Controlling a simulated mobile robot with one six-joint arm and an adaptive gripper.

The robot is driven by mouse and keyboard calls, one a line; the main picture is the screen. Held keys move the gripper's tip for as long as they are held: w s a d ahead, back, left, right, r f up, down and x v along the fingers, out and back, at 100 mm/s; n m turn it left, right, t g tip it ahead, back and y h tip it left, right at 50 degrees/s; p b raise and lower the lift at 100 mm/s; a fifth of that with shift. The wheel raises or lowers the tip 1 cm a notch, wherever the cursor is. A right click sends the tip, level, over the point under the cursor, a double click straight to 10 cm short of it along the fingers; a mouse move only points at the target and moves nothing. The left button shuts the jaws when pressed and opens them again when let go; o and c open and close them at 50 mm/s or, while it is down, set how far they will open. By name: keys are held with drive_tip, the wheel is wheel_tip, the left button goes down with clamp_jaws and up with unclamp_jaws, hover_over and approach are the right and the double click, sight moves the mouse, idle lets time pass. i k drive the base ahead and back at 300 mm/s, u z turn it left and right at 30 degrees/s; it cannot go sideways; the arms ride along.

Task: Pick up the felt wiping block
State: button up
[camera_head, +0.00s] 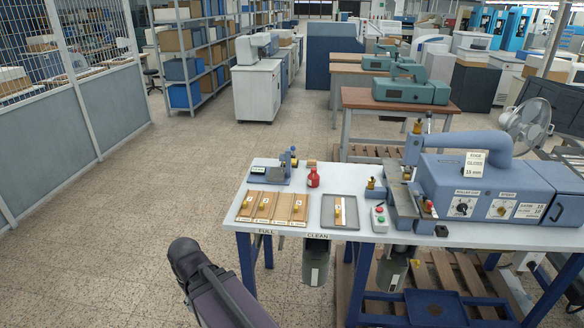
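A small brown block (311,163) lies at the back edge of the white worktable (330,178), behind a red bottle (313,178). It may be the felt wiping block, but it is too small to tell its material. A grey tray (326,222) marked CLEAN stands at the table's front and holds a pale strip with a yellow knob (338,211). Part of my arm shows at the bottom left, in front of and apart from the table. My gripper is not clearly in view.
The floor left of the table is clear.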

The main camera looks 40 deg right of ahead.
sight(311, 163)
drive_tip(key=u, duration=0.9)
drive_tip(key=i, duration=1.1)
drive_tip(key=z, duration=4.2)
drive_tip(key=i, duration=0.1)
drive_tip(key=u, duration=2)
